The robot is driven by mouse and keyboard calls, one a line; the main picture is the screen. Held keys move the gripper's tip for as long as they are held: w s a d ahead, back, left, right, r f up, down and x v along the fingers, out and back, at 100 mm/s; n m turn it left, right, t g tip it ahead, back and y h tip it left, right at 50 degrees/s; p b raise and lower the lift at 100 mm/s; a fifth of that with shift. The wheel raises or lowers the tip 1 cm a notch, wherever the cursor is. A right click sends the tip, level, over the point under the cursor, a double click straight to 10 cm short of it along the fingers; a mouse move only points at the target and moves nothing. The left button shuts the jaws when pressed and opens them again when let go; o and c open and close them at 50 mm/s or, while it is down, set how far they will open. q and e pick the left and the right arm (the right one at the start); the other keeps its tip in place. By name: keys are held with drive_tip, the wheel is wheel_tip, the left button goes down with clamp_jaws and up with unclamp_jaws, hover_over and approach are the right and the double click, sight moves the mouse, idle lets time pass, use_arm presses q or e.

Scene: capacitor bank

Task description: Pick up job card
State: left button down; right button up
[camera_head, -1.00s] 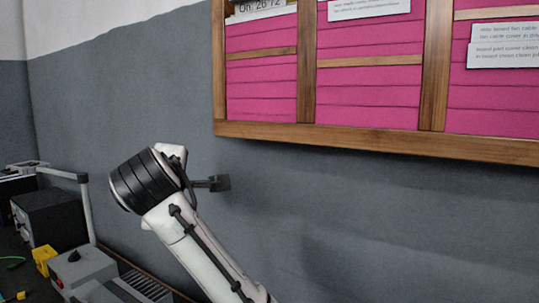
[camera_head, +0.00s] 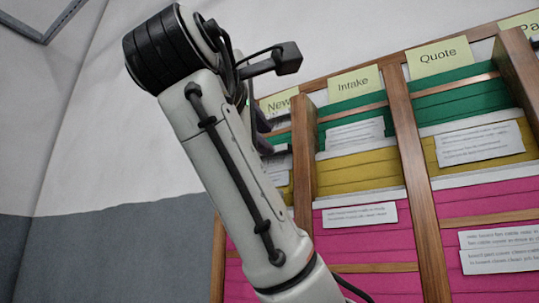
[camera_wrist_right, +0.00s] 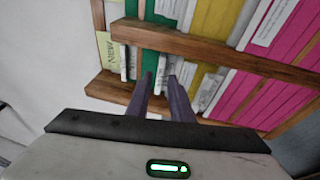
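White job cards sit in the slots of a wooden wall rack; which one the task means I cannot tell. In the head view, one card (camera_head: 279,172) in the "New" column is partly hidden by my right arm. Others show in the "Intake" column (camera_head: 355,134) and the "Quote" column (camera_head: 480,145). My right gripper (camera_head: 275,138) is at the "New" column, partly behind its own arm. In the right wrist view its two dark fingers (camera_wrist_right: 160,78) are apart, pointing at the rack, with a narrow pale card edge (camera_wrist_right: 160,70) showing between their tips. Contact is unclear. My left gripper is out of view.
The rack (camera_head: 420,190) has wooden dividers and green, yellow and pink slot rows. Header labels read "Intake" (camera_head: 351,86) and "Quote" (camera_head: 438,56). Wooden rails (camera_wrist_right: 210,45) run close to the right fingers. The wall left of the rack is bare.

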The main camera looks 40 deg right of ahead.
sight(282, 155)
drive_tip(key=shift+p+x, duration=0.85)
drive_tip(key=shift+x, duration=2.3)
drive_tip(key=shift+a+f, duration=0.15)
clamp_jaws()
